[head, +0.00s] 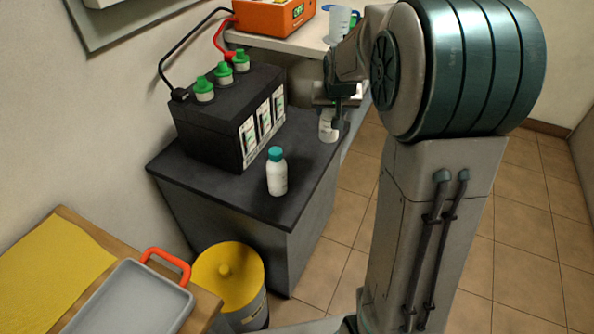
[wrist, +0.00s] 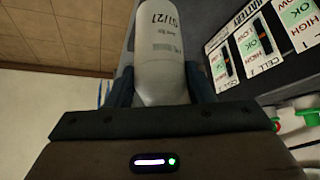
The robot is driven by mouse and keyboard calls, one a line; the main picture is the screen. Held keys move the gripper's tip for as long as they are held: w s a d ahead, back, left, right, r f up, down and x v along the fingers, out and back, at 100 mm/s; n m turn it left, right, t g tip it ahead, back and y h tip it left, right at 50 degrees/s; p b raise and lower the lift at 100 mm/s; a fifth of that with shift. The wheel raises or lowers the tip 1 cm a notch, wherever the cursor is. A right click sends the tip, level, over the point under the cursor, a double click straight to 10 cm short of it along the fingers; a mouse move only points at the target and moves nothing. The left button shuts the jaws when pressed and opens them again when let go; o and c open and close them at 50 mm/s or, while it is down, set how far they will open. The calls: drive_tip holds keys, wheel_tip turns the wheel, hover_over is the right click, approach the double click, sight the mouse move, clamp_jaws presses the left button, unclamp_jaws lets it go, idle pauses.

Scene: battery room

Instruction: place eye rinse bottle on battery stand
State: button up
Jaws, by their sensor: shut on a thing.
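My gripper (head: 338,108) is shut on a white bottle (head: 327,127) at the far right corner of the dark battery stand (head: 232,192). In the wrist view the bottle (wrist: 161,45) is between the two dark fingers (wrist: 160,88), with grey print on its side. Its cap is not visible. I cannot tell whether its base touches the stand top. A second white bottle (head: 277,177) with a teal cap stands upright near the stand's front right edge, apart from my gripper.
A black battery (head: 205,130) with green caps fills the back of the stand. Its labels (wrist: 259,50) show beside the held bottle. A shelf (head: 290,40) with an orange charger (head: 272,14) is behind. A yellow-lidded bin (head: 228,275) and grey tray (head: 130,300) are in front. The stand's front left is clear.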

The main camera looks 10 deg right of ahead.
drive_tip(key=shift+s+d+f+m+b, duration=0.15)
drive_tip(key=shift+d+b, duration=0.25)
drive_tip(key=shift+b, duration=0.35)
drive_tip(key=shift+w+d+f+m+b, duration=0.15)
drive_tip(key=shift+d+b, duration=0.25)
drive_tip(key=shift+b, duration=0.3)
drive_tip(key=w+a+f+b, duration=0.4)
drive_tip(key=w+a+f, duration=0.2)
drive_tip(key=a+f, duration=0.3)
drive_tip(key=shift+w+a+f, duration=0.15)
drive_tip(key=shift+w+f, duration=0.1)
drive_tip(key=shift+f, duration=0.6)
drive_tip(key=shift+f, duration=0.2)
drive_tip(key=o, duration=1.2)
drive_tip(key=shift+c, duration=0.2)
drive_tip(key=shift+r, duration=0.1)
